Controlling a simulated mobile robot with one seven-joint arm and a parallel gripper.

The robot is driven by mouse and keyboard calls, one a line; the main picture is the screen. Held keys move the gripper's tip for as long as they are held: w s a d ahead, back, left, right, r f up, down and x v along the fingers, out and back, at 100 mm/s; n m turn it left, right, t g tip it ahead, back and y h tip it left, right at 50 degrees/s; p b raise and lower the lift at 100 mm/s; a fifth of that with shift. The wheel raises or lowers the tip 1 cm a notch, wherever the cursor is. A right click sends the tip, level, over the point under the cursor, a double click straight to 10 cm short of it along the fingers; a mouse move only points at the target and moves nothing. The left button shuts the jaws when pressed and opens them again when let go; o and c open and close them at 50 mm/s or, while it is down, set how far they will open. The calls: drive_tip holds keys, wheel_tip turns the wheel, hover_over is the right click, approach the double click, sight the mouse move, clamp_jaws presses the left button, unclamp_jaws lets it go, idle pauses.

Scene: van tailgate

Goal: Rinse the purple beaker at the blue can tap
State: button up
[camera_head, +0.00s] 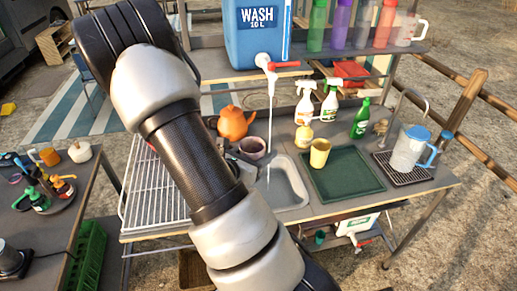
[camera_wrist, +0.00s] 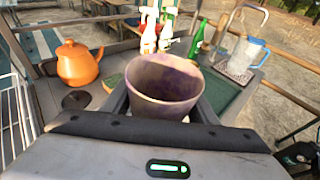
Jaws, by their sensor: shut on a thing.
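The purple beaker (camera_head: 252,147) is held over the left side of the sink (camera_head: 286,185); its inside shows dull purple with paler patches in the wrist view (camera_wrist: 165,84). My gripper (camera_wrist: 162,105) is shut on it, a finger on each side, and the beaker's mouth faces up. The blue can (camera_head: 258,38), marked WASH 10 L, stands on the shelf above. Its tap (camera_head: 264,61) has a red lever (camera_head: 285,64), and a thin stream of water (camera_head: 271,105) falls from it toward the sink. The beaker appears just left of the stream; contact is unclear.
An orange teapot (camera_head: 233,123) stands behind the beaker. A clear jug (camera_head: 408,148) sits at right. A wire rack (camera_head: 155,190) lies left of the sink.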

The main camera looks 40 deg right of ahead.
drive_tip(key=w+r+b+x, duration=0.1)
drive_tip(key=w+b+x, duration=0.1)
drive_tip(key=x, duration=1.2)
drive_tip(key=shift+r+b, duration=0.15)
drive_tip(key=shift+b, duration=0.5)
drive_tip(key=shift+a, duration=0.15)
drive_tip(key=shift+s, duration=0.1)
drive_tip(key=shift+s+d+b, duration=0.25)
drive_tip(key=shift+s+b, duration=0.1)
drive_tip(key=shift+s, duration=0.05)
drive_tip(key=shift+w, duration=0.1)
drive_tip(key=shift+w+a, duration=0.25)
drive_tip(key=shift+w, duration=0.2)
